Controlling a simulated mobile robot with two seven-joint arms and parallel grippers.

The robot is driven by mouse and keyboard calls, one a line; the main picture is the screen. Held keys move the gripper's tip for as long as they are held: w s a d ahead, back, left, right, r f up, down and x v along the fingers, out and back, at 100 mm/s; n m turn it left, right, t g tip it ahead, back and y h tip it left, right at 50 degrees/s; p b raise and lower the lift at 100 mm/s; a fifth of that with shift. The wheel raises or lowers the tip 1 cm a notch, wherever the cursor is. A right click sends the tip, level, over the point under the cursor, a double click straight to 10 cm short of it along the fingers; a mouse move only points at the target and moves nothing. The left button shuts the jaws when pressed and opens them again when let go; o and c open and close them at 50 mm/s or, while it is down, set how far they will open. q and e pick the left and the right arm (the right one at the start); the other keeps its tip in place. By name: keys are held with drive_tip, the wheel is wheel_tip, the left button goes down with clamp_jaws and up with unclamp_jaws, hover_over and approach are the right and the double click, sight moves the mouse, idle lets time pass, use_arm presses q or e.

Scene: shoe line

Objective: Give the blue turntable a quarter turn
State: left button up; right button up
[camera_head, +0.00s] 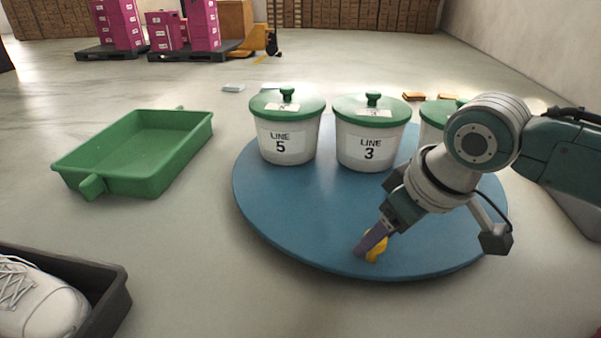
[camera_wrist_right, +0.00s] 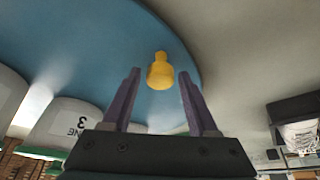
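The blue round turntable (camera_head: 290,215) lies at the middle right in the head view, with lidded white buckets on its far part. A yellow knob (camera_head: 377,247) stands near its front edge. My right gripper (camera_head: 366,246) reaches down to the knob from the right. In the right wrist view, the knob (camera_wrist_right: 160,75) shows between the two purple fingers, with a gap on each side, so the gripper is open. I cannot tell how far the fingertips reach past the knob. My left gripper is not in view.
Buckets marked LINE 5 (camera_head: 286,145) and LINE 3 (camera_head: 370,150) have green lids; another (camera_head: 432,120) is partly behind my right arm. A green tray (camera_head: 135,155) is at left. A dark bin (camera_head: 118,300) holding a white shoe (camera_head: 35,300) is at front left. Floor between is clear.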

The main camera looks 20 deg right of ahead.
clamp_jaws()
idle(1.1)
